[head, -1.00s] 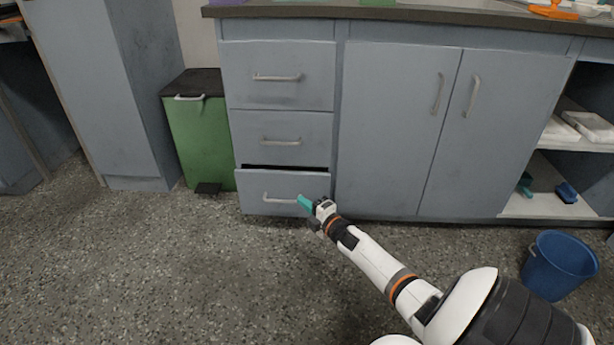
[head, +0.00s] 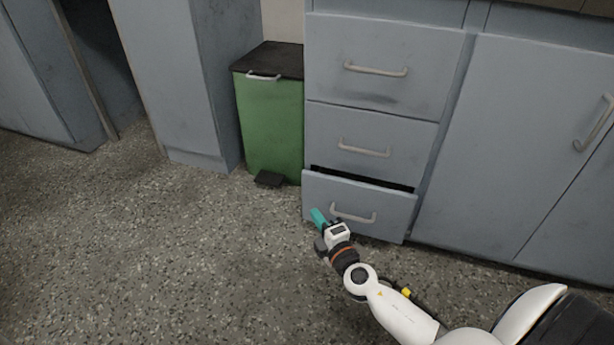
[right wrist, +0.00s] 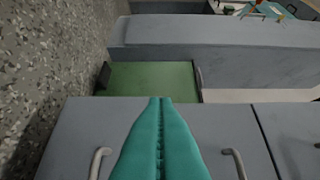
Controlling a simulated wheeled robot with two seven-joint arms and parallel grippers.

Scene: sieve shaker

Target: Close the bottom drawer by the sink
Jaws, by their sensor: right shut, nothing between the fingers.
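The bottom drawer (head: 385,219) is the lowest of three grey-blue drawers. It stands a little open, with a dark gap along its top edge. Its bar handle (head: 352,214) is on the front. My right gripper (head: 318,217) has teal fingers and is shut and empty. It is in front of the left part of the drawer front, left of the handle; I cannot tell whether it touches. My left gripper is not in view.
A green pedal bin (head: 272,125) with a dark lid stands left of the drawers. The middle drawer (head: 372,143) and top drawer (head: 385,65) are shut. A cupboard door (head: 510,150) is to the right. The speckled floor (head: 190,260) in front is clear.

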